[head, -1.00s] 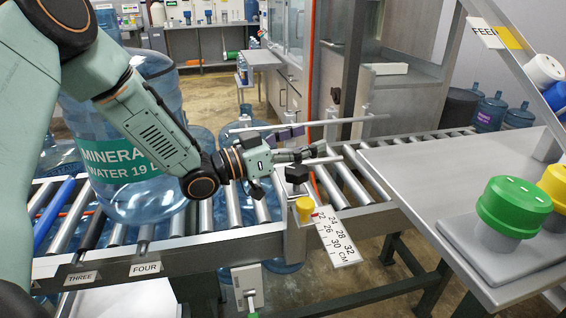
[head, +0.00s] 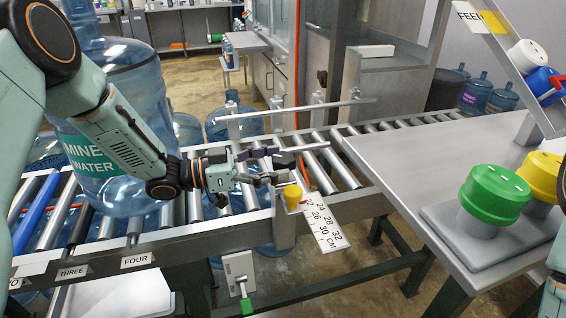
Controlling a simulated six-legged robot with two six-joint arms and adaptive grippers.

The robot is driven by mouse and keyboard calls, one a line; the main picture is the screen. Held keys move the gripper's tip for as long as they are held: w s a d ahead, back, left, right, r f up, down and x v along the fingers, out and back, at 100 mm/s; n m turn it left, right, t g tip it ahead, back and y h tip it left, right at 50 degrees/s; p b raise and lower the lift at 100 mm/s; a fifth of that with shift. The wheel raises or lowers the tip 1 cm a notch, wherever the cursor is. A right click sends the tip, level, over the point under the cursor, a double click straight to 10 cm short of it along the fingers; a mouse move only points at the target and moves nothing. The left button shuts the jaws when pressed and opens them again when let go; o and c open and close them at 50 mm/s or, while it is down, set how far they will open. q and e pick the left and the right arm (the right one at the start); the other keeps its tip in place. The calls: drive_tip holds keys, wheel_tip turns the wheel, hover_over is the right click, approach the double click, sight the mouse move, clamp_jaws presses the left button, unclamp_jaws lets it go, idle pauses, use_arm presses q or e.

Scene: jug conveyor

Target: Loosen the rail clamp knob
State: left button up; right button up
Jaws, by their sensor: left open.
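My left gripper (head: 268,167) reaches in from the left over the conveyor's near side, its fingers spread and pointing right. A dark knob (head: 284,162) on the rail clamp sits at the fingertips, seemingly between them; the fingers partly cover it, and I cannot tell whether they touch it. A yellow knob (head: 293,196) stands just below and nearer, at the start of a white centimetre scale (head: 324,224) that slants toward me. The guide rail (head: 290,112) runs across above the rollers on short posts. My right gripper is out of view.
A large blue water jug (head: 118,120) stands on the rollers at left, partly behind my left arm. A grey table (head: 410,165) with green (head: 493,196) and yellow (head: 545,176) caps is at right. Labels THREE and FOUR (head: 137,260) mark the conveyor's front edge.

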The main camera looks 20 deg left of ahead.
use_arm(q)
drive_tip(key=shift+x, duration=1.25)
drive_tip(key=shift+a, duration=0.1)
drive_tip(key=c, duration=1.2)
